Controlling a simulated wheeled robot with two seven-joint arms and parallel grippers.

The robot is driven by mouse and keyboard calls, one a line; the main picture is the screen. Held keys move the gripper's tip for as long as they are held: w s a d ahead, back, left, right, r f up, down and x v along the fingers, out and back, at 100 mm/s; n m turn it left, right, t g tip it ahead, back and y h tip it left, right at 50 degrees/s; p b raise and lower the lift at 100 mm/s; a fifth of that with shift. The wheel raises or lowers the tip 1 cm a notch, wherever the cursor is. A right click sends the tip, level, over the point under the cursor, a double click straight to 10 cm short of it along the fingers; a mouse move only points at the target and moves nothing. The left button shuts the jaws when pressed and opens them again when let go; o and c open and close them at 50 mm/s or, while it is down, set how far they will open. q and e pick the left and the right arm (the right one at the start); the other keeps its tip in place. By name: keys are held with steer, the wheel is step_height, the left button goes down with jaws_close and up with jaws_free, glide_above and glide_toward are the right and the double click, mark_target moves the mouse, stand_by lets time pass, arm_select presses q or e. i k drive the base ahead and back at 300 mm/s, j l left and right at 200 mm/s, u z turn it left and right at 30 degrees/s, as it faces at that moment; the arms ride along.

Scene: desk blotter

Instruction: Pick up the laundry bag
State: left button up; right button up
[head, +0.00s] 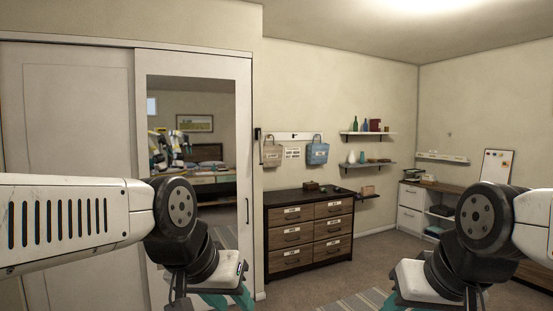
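Two bags hang from a white hook rail on the back wall: a beige bag (272,154) on the left and a blue bag (317,152) on the right. I cannot tell which is the laundry bag; neither shows a readable name. My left gripper (227,298) points down at the bottom edge, in front of the mirror door, its teal fingers partly cut off. My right gripper (405,300) is at the bottom right, mostly hidden by its wrist and cut off by the frame. Both grippers are far from the bags.
A dresser (308,235) with labelled drawers stands below the bags. Wall shelves (368,134) hold bottles and small objects. A low cabinet (411,213) stands at the right. A striped rug (355,303) lies on the carpet, which is open before the dresser.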

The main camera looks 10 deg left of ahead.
mark_target(272, 154)
steer(key=i+l+z, duration=0.15)
steer(key=i, duration=2.95)
steer(key=i+u, duration=0.15)
steer(key=i, duration=0.75)
steer(key=i+l+u, duration=0.2)
steer(key=i, duration=0.7)
steer(key=j, duration=0.1)
